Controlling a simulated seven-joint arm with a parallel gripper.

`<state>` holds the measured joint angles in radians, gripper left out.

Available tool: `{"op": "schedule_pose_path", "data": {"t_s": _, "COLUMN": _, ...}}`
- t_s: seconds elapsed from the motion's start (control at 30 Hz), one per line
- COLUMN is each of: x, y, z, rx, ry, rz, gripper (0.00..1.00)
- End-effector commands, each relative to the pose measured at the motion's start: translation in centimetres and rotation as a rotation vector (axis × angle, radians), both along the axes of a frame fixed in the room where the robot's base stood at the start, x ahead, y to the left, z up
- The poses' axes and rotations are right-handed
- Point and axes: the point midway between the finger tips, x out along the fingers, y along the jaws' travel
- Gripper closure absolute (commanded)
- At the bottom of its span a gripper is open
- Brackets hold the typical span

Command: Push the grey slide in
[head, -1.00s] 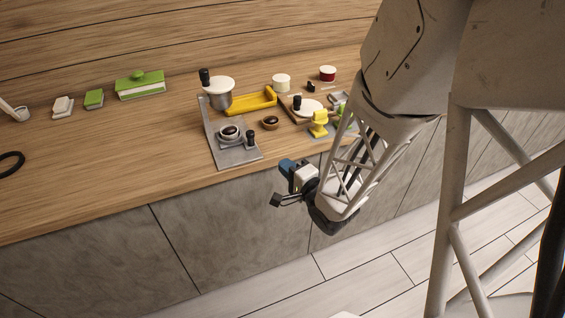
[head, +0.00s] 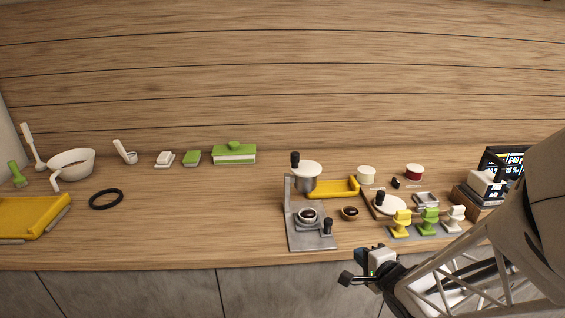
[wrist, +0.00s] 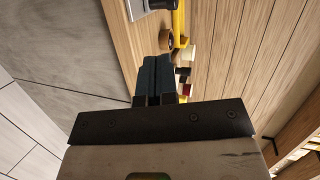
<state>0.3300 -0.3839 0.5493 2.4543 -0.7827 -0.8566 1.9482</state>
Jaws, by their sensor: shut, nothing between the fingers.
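No part is plainly a grey slide. A grey metal stand (head: 309,238) with an upright plate is on the counter near its front edge. A round cup and a black knob (head: 327,226) sit on its base, and a white-lidded pot (head: 306,172) with a black handle is at its top. A small grey frame (head: 426,200) lies further right; I cannot tell which of these has the slide. My gripper (head: 346,279) is in front of the counter's edge, below and right of the stand, touching nothing. In the wrist view its dark fingers (wrist: 155,78) are together and empty.
A yellow tray (head: 336,189) is close behind the stand and a small brown bowl (head: 350,213) right of it. Yellow, green and white pieces stand further right, near a screen (head: 506,160). The counter between the black ring (head: 106,199) and the stand is clear.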

Motion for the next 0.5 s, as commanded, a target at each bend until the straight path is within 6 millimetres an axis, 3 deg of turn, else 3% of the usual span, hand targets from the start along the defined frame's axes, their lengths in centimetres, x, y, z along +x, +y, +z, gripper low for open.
{"op": "schedule_pose_path", "data": {"t_s": 0.27, "x": 0.3, "y": 0.1, "z": -0.1, "rx": 0.000, "ry": 0.000, "rz": 0.000, "gripper": 1.00}}
{"op": "schedule_pose_path", "data": {"t_s": 0.5, "x": 1.8, "y": 0.5, "z": -0.6, "rx": 0.001, "ry": -0.001, "rz": 0.002, "gripper": 1.00}}
